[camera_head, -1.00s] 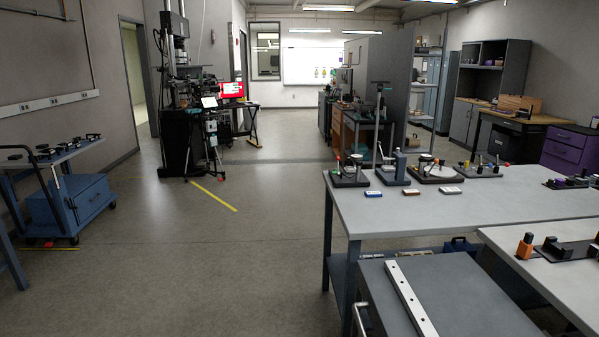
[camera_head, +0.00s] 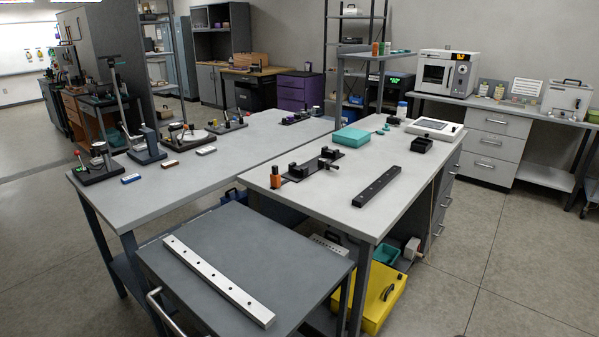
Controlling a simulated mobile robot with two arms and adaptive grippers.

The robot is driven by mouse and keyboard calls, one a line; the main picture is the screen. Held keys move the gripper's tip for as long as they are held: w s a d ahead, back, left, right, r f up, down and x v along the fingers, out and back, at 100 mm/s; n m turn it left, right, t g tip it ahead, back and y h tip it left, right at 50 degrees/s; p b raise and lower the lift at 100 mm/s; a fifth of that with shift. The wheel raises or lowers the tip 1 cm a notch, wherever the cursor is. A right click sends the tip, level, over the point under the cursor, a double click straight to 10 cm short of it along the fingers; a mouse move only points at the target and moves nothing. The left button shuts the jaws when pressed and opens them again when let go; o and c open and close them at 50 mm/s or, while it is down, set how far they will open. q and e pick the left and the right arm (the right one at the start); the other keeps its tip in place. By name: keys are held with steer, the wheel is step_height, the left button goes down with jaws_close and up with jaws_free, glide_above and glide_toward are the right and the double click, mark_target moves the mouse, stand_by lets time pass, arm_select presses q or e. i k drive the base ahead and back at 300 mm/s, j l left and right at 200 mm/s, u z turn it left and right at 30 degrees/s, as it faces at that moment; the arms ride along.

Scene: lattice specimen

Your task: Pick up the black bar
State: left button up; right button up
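A black bar (camera_head: 377,186) with several small holes lies flat on the white-topped table (camera_head: 330,207), towards its front right edge. It lies at a slant, its far end pointing to the upper right, and nothing covers it. A similar silver bar (camera_head: 218,279) with holes lies on the grey cart top (camera_head: 260,249) nearer to me. Neither of my grippers shows in the view.
A black fixture (camera_head: 313,166) and an orange-and-black piece (camera_head: 276,177) stand left of the black bar. A teal box (camera_head: 349,138) and a small black tray (camera_head: 422,145) lie behind it. A yellow case (camera_head: 380,298) sits on the floor below. Open floor lies to the right.

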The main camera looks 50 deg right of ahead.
mark_target(369, 193)
steer(key=z, duration=2)
